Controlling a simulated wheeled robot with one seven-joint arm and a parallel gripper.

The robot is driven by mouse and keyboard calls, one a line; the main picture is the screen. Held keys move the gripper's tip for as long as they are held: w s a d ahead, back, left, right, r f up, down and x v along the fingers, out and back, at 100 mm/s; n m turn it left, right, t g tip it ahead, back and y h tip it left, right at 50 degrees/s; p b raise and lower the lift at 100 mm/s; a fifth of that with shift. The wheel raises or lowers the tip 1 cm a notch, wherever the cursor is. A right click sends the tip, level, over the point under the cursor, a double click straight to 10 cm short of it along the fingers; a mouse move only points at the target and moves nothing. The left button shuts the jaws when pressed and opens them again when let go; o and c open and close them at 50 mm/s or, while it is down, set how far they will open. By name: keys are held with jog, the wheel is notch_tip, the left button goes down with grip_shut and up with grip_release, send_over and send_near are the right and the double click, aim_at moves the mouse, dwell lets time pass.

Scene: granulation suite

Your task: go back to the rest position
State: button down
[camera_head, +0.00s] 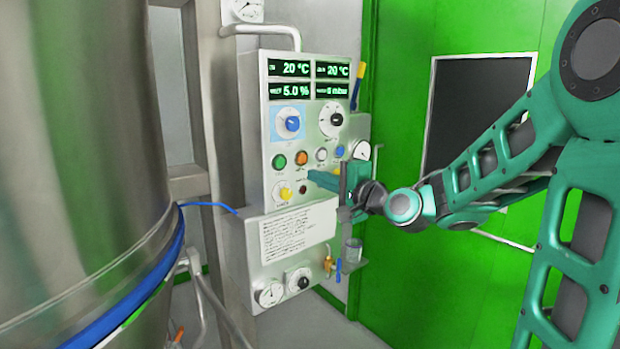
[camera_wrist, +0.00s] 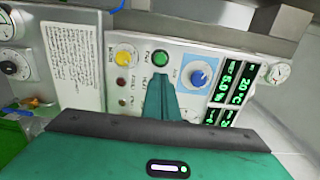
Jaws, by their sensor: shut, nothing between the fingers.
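My gripper (camera_head: 312,177) is in front of the lower part of a grey control panel (camera_head: 257,130), with its fingers pointing at the panel. The fingers are shut with nothing between them. In the wrist view my shut fingers (camera_wrist: 160,82) reach up towards the panel, just below the green button (camera_wrist: 162,60). An orange button (camera_head: 301,158) shows just above the fingertips in the head view; it does not show in the wrist view, where the fingers may cover it. Whether the fingertips touch the panel I cannot tell.
A large steel vessel (camera_head: 85,150) with a blue band fills the left. A green door (camera_head: 500,35) with a dark window (camera_head: 465,100) stands behind my arm. A yellow knob (camera_head: 284,193), a blue knob (camera_head: 292,124), gauges and a small cup (camera_head: 352,250) are close to the gripper.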

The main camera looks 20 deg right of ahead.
jog(key=shift+d+f, duration=0.1)
dwell(0.6)
jog(key=s+d+f+n+g+h, duration=0.25)
jog(key=s+d+f+g, duration=0.2)
jog(key=s+f, duration=0.35)
jog(key=s+d+f+n+g+h, duration=0.2)
jog(key=s+d+f+n+g, duration=0.25)
jog(key=s+f, duration=0.35)
jog(key=s+d+f+g, duration=0.1)
jog(key=s+g, duration=0.1)
jog(key=s, duration=0.5)
jog(key=s+d+f+g, duration=0.2)
jog(key=s+g, duration=0.1)
jog(key=s, duration=0.5)
jog(key=s+d+f+g+h, duration=0.1)
jog(key=s+f+g, duration=0.1)
jog(key=s, duration=0.6)
jog(key=shift+d+n+g, duration=0.3)
jog(key=shift+n+g, duration=0.1)
jog(key=shift+g, duration=0.2)
jog(key=shift+w+f, duration=0.2)
jog(key=shift+w, duration=0.45)
